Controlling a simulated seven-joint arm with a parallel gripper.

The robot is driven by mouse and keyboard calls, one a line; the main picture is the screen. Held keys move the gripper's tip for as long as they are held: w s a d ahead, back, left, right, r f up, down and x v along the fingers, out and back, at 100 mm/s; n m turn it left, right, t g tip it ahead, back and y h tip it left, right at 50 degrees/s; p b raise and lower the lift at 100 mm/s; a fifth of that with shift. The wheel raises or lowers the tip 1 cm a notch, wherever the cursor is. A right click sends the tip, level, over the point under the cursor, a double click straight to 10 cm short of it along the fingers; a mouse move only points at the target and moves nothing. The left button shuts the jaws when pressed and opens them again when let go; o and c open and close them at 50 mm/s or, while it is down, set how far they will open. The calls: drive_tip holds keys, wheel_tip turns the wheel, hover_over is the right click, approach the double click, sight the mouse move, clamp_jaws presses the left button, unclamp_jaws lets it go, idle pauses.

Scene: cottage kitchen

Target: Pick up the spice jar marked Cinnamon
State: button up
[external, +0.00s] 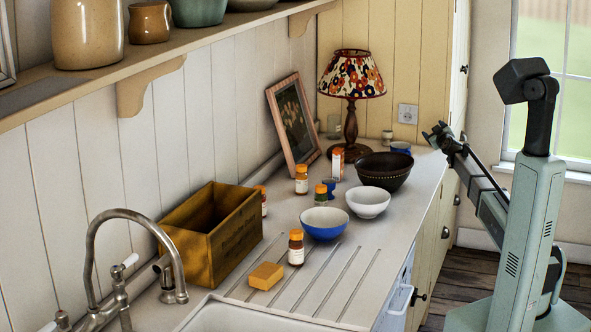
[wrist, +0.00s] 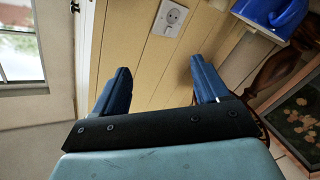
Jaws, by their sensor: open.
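Several small jars with orange caps stand on the counter in the external view. One jar (external: 296,252) stands in front of the blue bowl. A second jar (external: 301,186) is near the picture frame, a green-labelled one (external: 320,198) is behind the blue bowl, and another (external: 263,206) is partly hidden by the wooden crate. A white-and-orange container (external: 337,167) stands near the lamp. The labels are too small to read, so I cannot tell which is Cinnamon. My gripper (external: 437,136) is open and empty at the counter's right edge, apart from the jars; its fingers show in the wrist view (wrist: 160,69).
A blue bowl (external: 323,225), white bowl (external: 368,204), dark bowl (external: 386,172), blue egg cup (external: 329,187), lamp (external: 351,76) and picture frame (external: 293,125) crowd the counter. A wooden crate (external: 237,238) and yellow sponge (external: 266,276) are near the sink (external: 250,318).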

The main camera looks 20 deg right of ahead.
drive_tip(key=w+a+r+n+g+y, duration=0.1)
drive_tip(key=a+r+n+y, duration=0.15)
drive_tip(key=a, duration=1.05)
drive_tip(key=a+r+n+g+y, duration=0.1)
drive_tip(key=a+r+y, duration=0.3)
drive_tip(key=a, duration=1)
drive_tip(key=s+a+n+g+y, duration=0.15)
drive_tip(key=s+a, duration=0.25)
drive_tip(key=a, duration=0.7)
drive_tip(key=s+a+g+y, duration=0.1)
drive_tip(key=s+a+g, duration=0.3)
drive_tip(key=a, duration=0.6)
drive_tip(key=n+g+h, duration=0.1)
drive_tip(key=g, duration=0.6)
approach(296, 245)
drive_tip(key=shift+w+d+x, duration=0.2)
drive_tip(key=shift+w+x, duration=0.05)
drive_tip(key=shift+x, duration=1.6)
drive_tip(key=shift+w+d+x, duration=0.2)
drive_tip(key=shift+w+x, duration=0.05)
drive_tip(key=shift+x, duration=1.65)
drive_tip(key=shift+w+d+x, duration=0.2)
drive_tip(key=shift+w+x, duration=0.05)
drive_tip(key=shift+x, duration=1.6)
drive_tip(key=shift+c, duration=0.2)
